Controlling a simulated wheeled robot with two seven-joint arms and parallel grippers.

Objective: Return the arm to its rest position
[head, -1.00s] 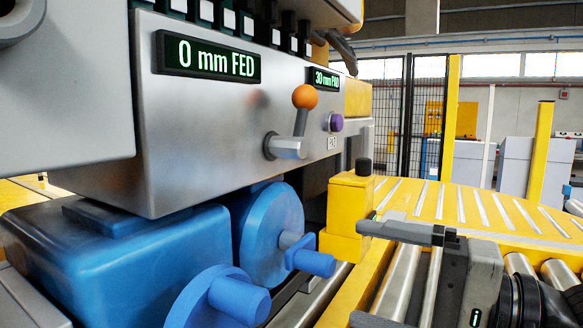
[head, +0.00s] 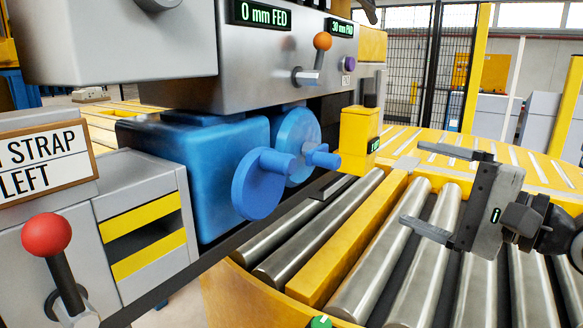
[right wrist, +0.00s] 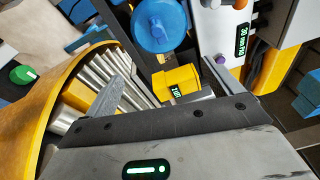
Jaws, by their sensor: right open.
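My right gripper (head: 432,188) is at the right of the head view, over the roller conveyor. Its two fingers are wide apart with nothing between them. In the right wrist view my right gripper (right wrist: 165,85) also shows open and empty, with a yellow box (right wrist: 178,82) beyond the fingers. In the head view this yellow box (head: 360,140) stands left of the gripper, apart from it. My left gripper is not in view.
A grey machine (head: 285,60) with an orange-knobbed lever (head: 322,42) stands at the back. Blue hand wheels (head: 262,182) stick out below it. A red-knobbed lever (head: 47,235) is at the lower left. Steel rollers (head: 370,255) and a yellow frame (head: 335,250) lie under my right gripper.

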